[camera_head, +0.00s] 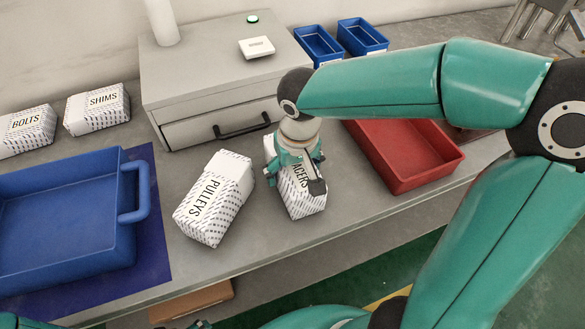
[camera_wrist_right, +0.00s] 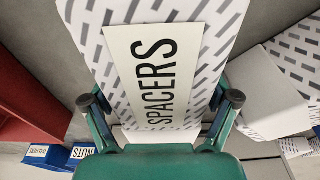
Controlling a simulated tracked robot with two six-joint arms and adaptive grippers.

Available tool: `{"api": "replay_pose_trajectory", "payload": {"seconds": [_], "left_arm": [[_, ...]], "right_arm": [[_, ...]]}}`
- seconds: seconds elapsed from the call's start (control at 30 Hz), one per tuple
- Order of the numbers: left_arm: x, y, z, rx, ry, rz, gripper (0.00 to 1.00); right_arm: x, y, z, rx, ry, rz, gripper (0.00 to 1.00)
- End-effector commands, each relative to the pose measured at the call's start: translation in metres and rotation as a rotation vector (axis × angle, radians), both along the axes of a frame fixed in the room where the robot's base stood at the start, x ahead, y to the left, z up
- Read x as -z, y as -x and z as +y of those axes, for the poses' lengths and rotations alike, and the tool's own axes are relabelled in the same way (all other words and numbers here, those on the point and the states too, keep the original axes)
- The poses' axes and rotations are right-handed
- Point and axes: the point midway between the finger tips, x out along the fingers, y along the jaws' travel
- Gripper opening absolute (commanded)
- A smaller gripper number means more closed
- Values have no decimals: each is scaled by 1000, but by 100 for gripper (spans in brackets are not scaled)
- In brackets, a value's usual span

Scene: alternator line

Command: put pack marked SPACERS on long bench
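The pack marked SPACERS (camera_head: 303,201) is a white box with dark dashes, lying on the grey bench (camera_head: 262,238) in the head view. My right gripper (camera_head: 296,175) is over it and hides part of its label. In the right wrist view the label SPACERS (camera_wrist_right: 153,75) shows in full. The right gripper's fingers (camera_wrist_right: 161,99) are spread, one at each side of the pack, close to its edges; I cannot tell whether they touch it. Small dark and teal parts show at the bottom edge of the head view, perhaps my left gripper, mostly cut off.
The PULLEYS pack (camera_head: 214,198) lies just left of SPACERS. A red tray (camera_head: 433,170) is to the right. A grey drawer cabinet (camera_head: 190,90) stands behind. A blue tray (camera_head: 65,262), BOLTS (camera_head: 27,131) and SHIMS (camera_head: 98,110) packs are left. Blue bins (camera_head: 362,36) stand at the back.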

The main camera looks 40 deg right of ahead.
Motion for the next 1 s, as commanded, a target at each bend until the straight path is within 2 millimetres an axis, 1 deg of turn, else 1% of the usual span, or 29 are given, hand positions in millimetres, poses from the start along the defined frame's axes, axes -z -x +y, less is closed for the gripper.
{"api": "replay_pose_trajectory", "payload": {"seconds": [0.37,0.47,0.53,0.67,0.9,1.0], "left_arm": [[-1,0,0,0,0,0,100],[-2,0,0,0,0,0,100],[-3,0,0,0,0,0,100],[-5,0,0,0,0,0,100],[-10,0,0,0,0,0,100],[-11,0,0,0,0,0,100]], "right_arm": [[-1,0,0,-1,0,0,100],[-4,0,0,-1,0,-1,100],[-10,0,1,-1,0,-3,100],[-29,3,1,-1,-1,-5,100],[-78,9,3,-2,-1,-6,100],[-96,12,4,-3,-1,-5,100]]}}
